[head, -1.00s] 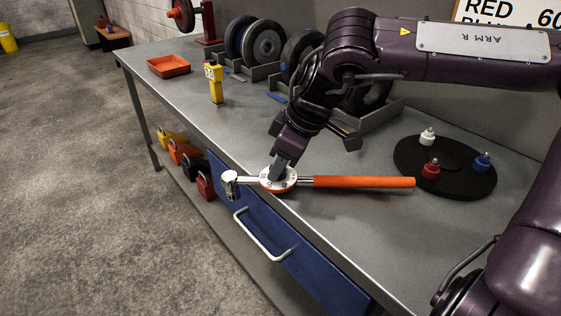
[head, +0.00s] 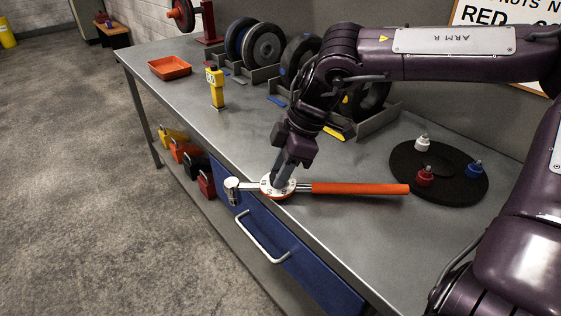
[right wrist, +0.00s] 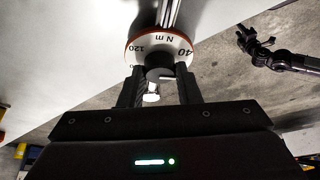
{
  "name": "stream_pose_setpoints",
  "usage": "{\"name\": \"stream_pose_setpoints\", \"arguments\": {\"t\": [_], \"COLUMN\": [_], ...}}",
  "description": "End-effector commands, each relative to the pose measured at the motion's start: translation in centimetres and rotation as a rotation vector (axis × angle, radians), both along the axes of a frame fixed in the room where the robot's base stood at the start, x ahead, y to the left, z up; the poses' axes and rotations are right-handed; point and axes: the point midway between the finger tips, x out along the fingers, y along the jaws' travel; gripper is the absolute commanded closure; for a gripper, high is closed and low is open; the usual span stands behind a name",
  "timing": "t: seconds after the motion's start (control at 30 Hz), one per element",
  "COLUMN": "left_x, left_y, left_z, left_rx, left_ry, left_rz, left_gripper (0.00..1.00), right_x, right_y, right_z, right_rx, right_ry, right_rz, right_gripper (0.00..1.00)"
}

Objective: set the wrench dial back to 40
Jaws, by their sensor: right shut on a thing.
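The torque wrench (head: 360,188) lies on the workbench, its orange handle to the right and its silver head at the bench's front edge. Its round dial (head: 268,190) has a white face and an orange rim. My right gripper (head: 281,181) points down at the dial and is shut on its dark centre knob. In the right wrist view the knob (right wrist: 160,74) sits between the two fingers (right wrist: 160,88). The dial face (right wrist: 150,47) there reads N m, with 40 at the right and 120 at the left. My left gripper is not in the head view.
A black round tray (head: 440,192) with white, red and blue capped pieces stands right of the handle. A yellow device (head: 216,88) and an orange tray (head: 169,68) stand farther left. Wheels (head: 265,45) in grey racks line the back. A blue drawer (head: 310,265) is below.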

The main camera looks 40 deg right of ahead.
Motion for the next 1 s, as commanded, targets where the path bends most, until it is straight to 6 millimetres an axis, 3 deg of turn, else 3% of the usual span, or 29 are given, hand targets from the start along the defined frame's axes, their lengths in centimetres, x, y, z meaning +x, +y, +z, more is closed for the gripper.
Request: {"name": "stream_pose_setpoints", "arguments": {"t": [0.4, 1.0], "left_x": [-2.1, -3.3], "left_y": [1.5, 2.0], "left_z": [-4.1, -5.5], "left_rx": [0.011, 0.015], "left_ry": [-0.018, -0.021], "left_rz": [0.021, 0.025], "left_gripper": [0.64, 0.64], "right_x": [0.2, 0.4], "right_y": [-0.1, -0.1], "right_z": [0.1, 0.0], "right_rx": [0.002, 0.006], "right_ry": [0.022, 0.028], "right_rz": [0.358, 0.567], "right_gripper": [0.93, 0.93]}}
